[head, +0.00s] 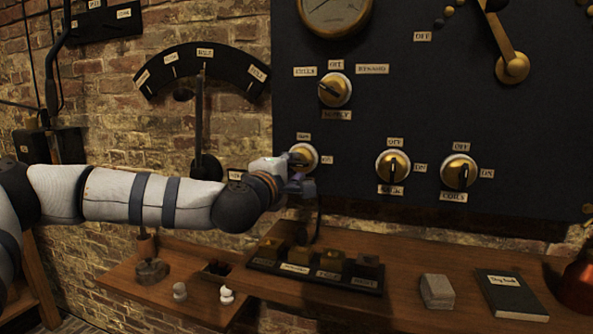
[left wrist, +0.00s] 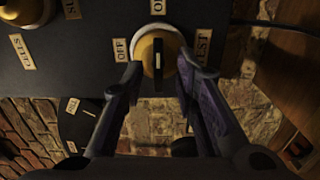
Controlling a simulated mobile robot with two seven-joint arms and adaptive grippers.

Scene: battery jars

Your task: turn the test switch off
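The test switch is a round brass knob with a dark bar handle (head: 304,156), low on the left of the black panel. In the left wrist view the knob (left wrist: 158,50) is between OFF on the left and TEST on the right, with ON above. Its handle lies in line with ON, across the OFF–TEST line. My left gripper (head: 298,173) is at the knob and partly covers it. In the left wrist view its fingers (left wrist: 160,76) are apart, one on each side of the handle; I cannot tell whether they touch it. My right gripper is not in view.
The supply switch (head: 334,90) is above, and the back (head: 393,167) and coils (head: 459,171) switches are to the right. A wooden shelf (head: 400,270) below bears a terminal block, a grey block (head: 437,291) and a book (head: 511,295). A lever (head: 205,130) stands at left.

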